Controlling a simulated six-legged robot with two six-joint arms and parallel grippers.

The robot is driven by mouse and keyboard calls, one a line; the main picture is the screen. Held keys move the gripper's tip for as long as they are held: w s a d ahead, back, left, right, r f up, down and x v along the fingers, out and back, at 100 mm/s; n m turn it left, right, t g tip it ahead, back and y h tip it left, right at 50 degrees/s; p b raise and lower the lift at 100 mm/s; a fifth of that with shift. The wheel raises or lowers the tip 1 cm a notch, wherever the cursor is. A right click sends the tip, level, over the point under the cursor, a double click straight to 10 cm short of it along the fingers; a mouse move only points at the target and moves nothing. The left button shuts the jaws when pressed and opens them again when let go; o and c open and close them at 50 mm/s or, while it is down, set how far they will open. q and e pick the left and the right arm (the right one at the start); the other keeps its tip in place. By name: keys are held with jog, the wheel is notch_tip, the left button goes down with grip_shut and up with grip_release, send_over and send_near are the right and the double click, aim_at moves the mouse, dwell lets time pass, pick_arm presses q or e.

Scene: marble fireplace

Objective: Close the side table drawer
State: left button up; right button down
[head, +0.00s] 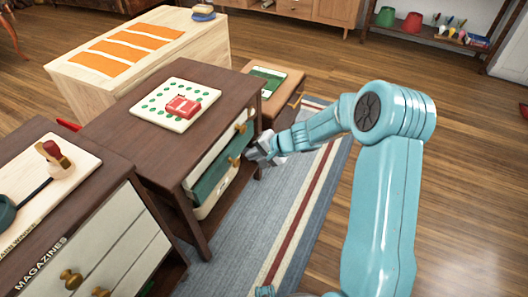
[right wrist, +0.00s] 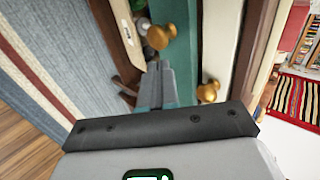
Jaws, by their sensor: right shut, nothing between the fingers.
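The side table (head: 112,125) is dark brown wood with a pale upper drawer front (head: 218,142), a green drawer front (head: 212,178) below it and a pale front lower down. The green front also shows in the right wrist view (right wrist: 220,45). Round gold knobs show there, one (right wrist: 160,36) just past my fingertips and another (right wrist: 207,90) to their right. How far each drawer stands out is hard to tell. My right gripper (head: 265,149) is shut and empty, close in front of the drawer fronts; it shows in the right wrist view (right wrist: 157,68). My left gripper is out of view.
A white board with green dots (head: 165,95) and a red toy (head: 182,107) lie on the table top. A magazine cabinet (head: 75,200) stands at left front, a pale chest (head: 195,45) behind. A striped rug (head: 255,225) and open floor lie to the right.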

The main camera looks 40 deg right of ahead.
aim_at(232, 148)
jog(key=w, duration=0.1)
jog(key=w+a, duration=0.1)
jog(key=w, duration=0.1)
jog(key=shift+w+a+f+p, duration=0.2)
jog(key=shift+w+a+p, duration=0.1)
jog(key=shift+w+p, duration=0.05)
jog(key=shift+w+a, duration=0.15)
jog(key=shift+w, duration=0.25)
jog(key=shift+w+f, duration=0.1)
jog(key=shift+w+a, duration=0.25)
jog(key=shift+w, duration=0.35)
jog(key=shift+w+a, duration=0.25)
jog(key=shift+w, duration=0.3)
jog(key=shift+s+d, duration=0.1)
